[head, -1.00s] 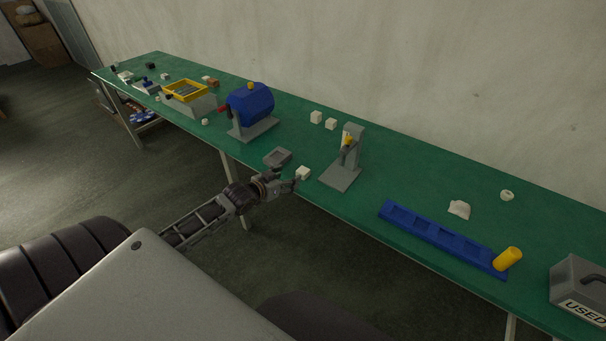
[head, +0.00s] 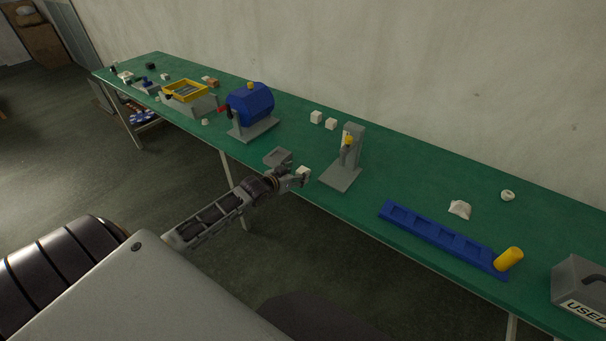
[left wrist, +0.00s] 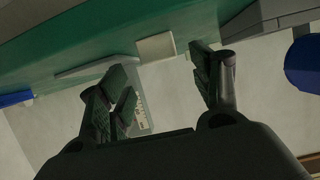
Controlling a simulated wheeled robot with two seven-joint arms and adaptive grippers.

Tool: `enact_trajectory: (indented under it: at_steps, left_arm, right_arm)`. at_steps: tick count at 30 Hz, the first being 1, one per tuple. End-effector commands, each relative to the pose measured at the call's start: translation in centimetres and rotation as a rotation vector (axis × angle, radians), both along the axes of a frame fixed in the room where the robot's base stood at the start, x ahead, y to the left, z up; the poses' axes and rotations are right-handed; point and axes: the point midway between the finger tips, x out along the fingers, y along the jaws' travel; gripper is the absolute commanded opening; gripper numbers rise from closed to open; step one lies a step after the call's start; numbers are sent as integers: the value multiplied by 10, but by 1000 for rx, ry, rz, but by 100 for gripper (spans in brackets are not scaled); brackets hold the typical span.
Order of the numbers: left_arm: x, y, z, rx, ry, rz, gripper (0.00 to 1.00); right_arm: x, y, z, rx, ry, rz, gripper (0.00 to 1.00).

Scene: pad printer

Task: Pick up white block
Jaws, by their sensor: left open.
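A white block (head: 303,171) sits at the front edge of the green table, between a small grey tray and a grey press-like stand. My left gripper (head: 297,180) is right beside it, partly covering it in the head view. In the left wrist view the white block (left wrist: 156,47) lies ahead of the gap between the fingers of the left gripper (left wrist: 162,70). Those fingers are spread open with nothing visibly held. Two more white blocks stand farther back, one here (head: 316,117) and one to its right (head: 331,124). My right gripper is not in view.
The grey stand (head: 342,177) is close on the right of the block, and the grey tray (head: 278,156) close on the left. A blue drum machine (head: 251,104) stands farther left. A long blue rack (head: 440,238) lies to the right.

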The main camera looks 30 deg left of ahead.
Motion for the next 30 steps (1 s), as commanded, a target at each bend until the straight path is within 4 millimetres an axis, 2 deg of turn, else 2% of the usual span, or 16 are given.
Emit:
enact_trajectory:
  at_steps: [17, 30]
  left_arm:
    - [5, 0, -2, 0, 0, 1, 64]
    - [30, 0, -9, 0, 0, 0, 64]
  right_arm:
    - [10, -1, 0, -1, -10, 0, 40]
    - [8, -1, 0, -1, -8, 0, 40]
